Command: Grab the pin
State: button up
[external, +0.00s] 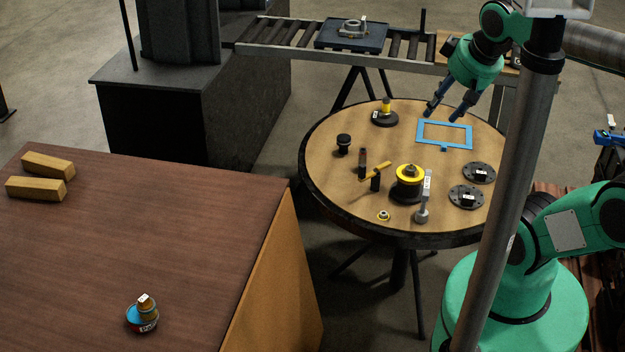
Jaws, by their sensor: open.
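My gripper (443,115) is open and empty, pointing down over the far side of the round wooden table (330,191), by the blue rectangular frame (470,128). No part is clearly recognisable as the pin. A small yellow upright piece (386,106) stands on a black round base (383,119), left of my gripper and apart from it. A slim dark upright cylinder (362,166) stands nearer the table's middle, beside a yellow-handled piece (376,173). A short black knobbed part (343,145) stands at the left.
A yellow-topped black part (408,182) and a grey upright tool (424,200) stand near the front. Two dark flanged discs (479,173) (467,197) lie at the right. A small yellow ring (383,215) lies near the front edge. A roller conveyor (290,38) runs behind.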

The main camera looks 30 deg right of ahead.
jog(key=shift+w, duration=0.15)
jog(key=m+g+b, duration=0.2)
jog(key=g+b, duration=0.2)
jog(key=g, duration=0.2)
send_over(360, 151)
notch_tip(360, 151, down, 38)
jog(key=shift+r, duration=0.15)
jog(key=shift+f+b, duration=0.85)
jog(key=shift+f, duration=3.4)
